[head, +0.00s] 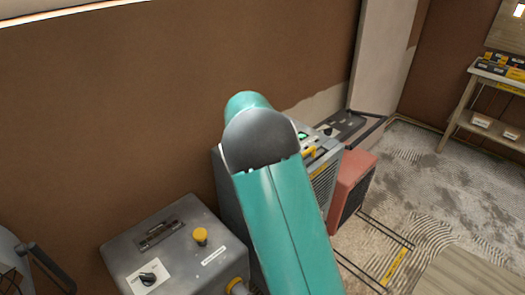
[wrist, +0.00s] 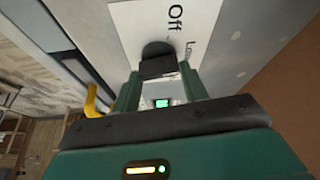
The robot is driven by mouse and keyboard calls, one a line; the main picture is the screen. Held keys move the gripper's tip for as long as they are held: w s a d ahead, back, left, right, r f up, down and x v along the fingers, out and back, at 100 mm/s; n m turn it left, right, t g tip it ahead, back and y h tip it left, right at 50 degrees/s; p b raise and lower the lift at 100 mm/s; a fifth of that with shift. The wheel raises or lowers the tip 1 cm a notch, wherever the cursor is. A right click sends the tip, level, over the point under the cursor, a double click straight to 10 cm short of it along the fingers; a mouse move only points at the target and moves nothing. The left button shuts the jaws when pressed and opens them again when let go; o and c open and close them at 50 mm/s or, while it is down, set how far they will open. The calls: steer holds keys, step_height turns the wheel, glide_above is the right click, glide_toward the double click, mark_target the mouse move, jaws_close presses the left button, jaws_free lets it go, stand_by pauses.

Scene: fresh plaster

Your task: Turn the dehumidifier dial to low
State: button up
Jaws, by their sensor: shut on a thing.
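The dehumidifier (head: 322,178) is a grey unit against the wall in the head view, with a small green display (head: 302,135) on top. My teal arm covers much of it and hides my gripper and the dial there. In the wrist view, my gripper (wrist: 158,72) has its two green fingers on either side of the black dial (wrist: 157,52) and is shut on it. The dial sits on a white label (wrist: 135,22) reading "Off", with a partly covered word starting with "L" beside it. I cannot tell which mark the dial points to.
A grey box (head: 175,250) with a yellow button and its own black knob stands at the front left. A red unit (head: 350,185) stands right of the dehumidifier. A yellow handle (wrist: 95,100) is close left of my fingers. A wooden shelf (head: 490,95) is far right, across open floor.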

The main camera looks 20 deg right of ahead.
steer(key=shift+m+g, duration=0.3)
steer(key=shift+m, duration=0.5)
steer(key=o, duration=1)
steer(key=shift+a+v, duration=0.15)
steer(key=shift+v, duration=3.3)
steer(key=shift+a+v, duration=0.1)
steer(key=shift+v, duration=3.4)
steer(key=shift+w+f, duration=0.1)
